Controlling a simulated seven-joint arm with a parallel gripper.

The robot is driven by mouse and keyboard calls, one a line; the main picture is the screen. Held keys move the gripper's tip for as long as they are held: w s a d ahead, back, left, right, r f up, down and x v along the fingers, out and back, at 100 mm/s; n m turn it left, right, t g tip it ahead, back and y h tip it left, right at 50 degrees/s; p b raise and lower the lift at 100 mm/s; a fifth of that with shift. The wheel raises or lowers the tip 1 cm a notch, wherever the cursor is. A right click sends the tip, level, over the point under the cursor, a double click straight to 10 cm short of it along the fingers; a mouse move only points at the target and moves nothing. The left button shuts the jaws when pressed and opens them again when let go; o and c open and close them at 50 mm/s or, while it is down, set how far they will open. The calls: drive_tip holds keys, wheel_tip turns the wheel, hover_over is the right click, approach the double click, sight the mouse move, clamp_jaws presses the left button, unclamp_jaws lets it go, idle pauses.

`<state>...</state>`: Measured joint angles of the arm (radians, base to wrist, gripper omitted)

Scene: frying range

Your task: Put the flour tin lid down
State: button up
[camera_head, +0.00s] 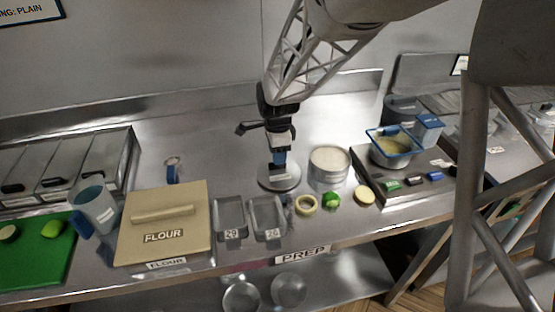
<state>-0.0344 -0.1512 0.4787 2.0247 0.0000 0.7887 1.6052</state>
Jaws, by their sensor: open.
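The beige square lid (187,238) marked FLOUR, with a bar handle across it, lies flat at the left of the counter. A second FLOUR label (168,264) shows just below its front edge. The box under it is mostly hidden, and I cannot tell how closely the lid sits. My gripper (278,163) is well to the right of that lid, pointing down over a round grey disc (287,185). It is open. Its fingertips are small and dark here, so I cannot tell whether they touch the disc's raised middle.
A round tin (328,178) with pale contents stands right of the disc. Two small metal trays (230,231) (267,229), a tape-like ring (305,204) and a green item (331,199) lie in front. A blue-rimmed basket (395,157) stands at right, a grey-blue cup (97,207) at left.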

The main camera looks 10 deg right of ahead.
sight(278, 170)
wheel_tip(278, 170, up, 8)
drive_tip(key=shift+r, duration=0.25)
idle(0.7)
drive_tip(key=s+d+r+n+t, duration=0.1)
drive_tip(key=s+r+n, duration=0.2)
drive_tip(key=s+n, duration=0.6)
drive_tip(key=s+d+r+n+t, duration=0.1)
drive_tip(key=s+r+n, duration=0.3)
drive_tip(key=s, duration=1.5)
drive_tip(key=n, duration=0.4)
drive_tip(key=shift+s+d+r+n+t, duration=0.2)
drive_tip(key=shift+s+n+t, duration=0.1)
drive_tip(key=shift+n, duration=0.1)
